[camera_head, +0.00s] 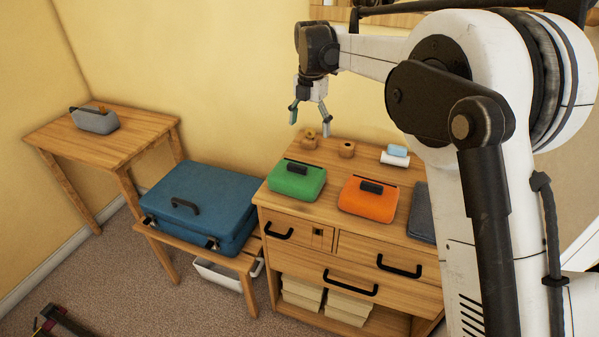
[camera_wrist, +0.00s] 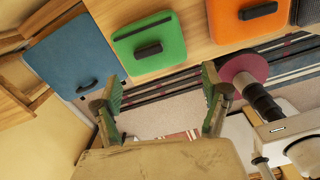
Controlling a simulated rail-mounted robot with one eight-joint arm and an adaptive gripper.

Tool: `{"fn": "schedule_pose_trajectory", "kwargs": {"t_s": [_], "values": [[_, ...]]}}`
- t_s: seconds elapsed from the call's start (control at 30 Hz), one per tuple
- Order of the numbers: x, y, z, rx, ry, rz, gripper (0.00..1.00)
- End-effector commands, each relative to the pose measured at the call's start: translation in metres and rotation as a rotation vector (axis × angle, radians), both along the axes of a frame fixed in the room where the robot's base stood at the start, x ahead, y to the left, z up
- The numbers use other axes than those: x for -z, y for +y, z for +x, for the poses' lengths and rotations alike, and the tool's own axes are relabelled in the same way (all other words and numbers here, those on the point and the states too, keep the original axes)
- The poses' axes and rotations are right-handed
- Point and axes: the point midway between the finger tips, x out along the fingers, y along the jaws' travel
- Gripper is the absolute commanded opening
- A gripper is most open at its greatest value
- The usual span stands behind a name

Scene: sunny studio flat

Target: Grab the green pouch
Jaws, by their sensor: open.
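The green pouch (camera_head: 297,180) lies flat on the wooden dresser top, with a dark handle on its upper face. It also shows at the top of the wrist view (camera_wrist: 150,42), beyond my fingers. My gripper (camera_head: 309,117) is open and empty, raised above the back of the dresser, apart from the pouch. In the wrist view its two fingers (camera_wrist: 160,100) are spread wide, with nothing between them.
An orange pouch (camera_head: 368,199) lies right of the green one. Small wooden items (camera_head: 346,149) and a white-and-blue roll (camera_head: 396,154) stand behind. A blue suitcase (camera_head: 199,208) rests on a low bench at left. A grey pouch (camera_head: 95,120) is on a side table.

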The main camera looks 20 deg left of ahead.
Motion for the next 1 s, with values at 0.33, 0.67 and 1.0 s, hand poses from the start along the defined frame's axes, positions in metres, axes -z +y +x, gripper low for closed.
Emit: {"fn": "schedule_pose_trajectory", "kwargs": {"t_s": [0.33, 0.67, 1.0], "values": [[0.028, 0.033, 0.004, -0.179, 0.03, -0.021, 0.78], [0.085, 0.033, 0.004, -0.178, 0.03, -0.021, 0.78], [0.111, 0.034, 0.002, -0.177, 0.03, -0.021, 0.78]]}}
